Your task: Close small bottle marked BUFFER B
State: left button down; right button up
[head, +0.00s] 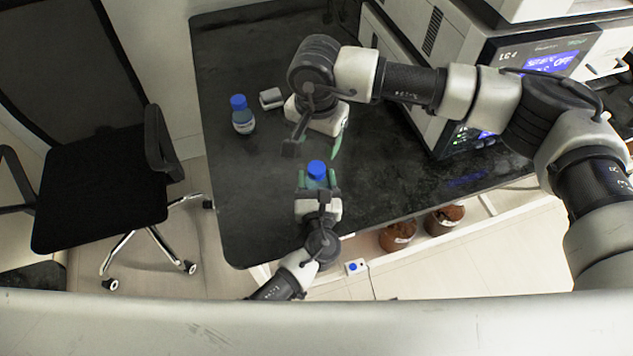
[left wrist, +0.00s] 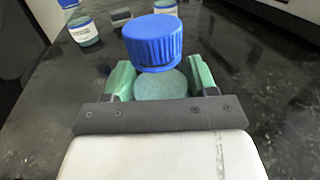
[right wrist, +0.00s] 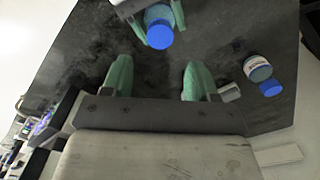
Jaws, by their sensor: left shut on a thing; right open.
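A small bottle with a blue cap (head: 317,169) is upright between the green fingers of my left gripper (head: 317,183), which is shut on it near the table's front. In the left wrist view the blue cap (left wrist: 152,42) sits on top of the bottle's teal body (left wrist: 160,84); I cannot tell how tight it is. Its label is hidden, so BUFFER B cannot be read. My right gripper (head: 318,146) is open and empty, just behind the held bottle. In the right wrist view the held bottle's cap (right wrist: 160,35) is beyond the parted fingers (right wrist: 157,76), apart from them.
A larger blue-capped bottle (head: 243,116) with an unreadable label stands at the table's left. A small grey block (head: 271,98) lies beside it. A white instrument with a lit display (head: 552,63) stands at the right. The black table (head: 400,190) is bare right of my grippers.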

aim_at(316, 167)
jog(key=shift+f, duration=4)
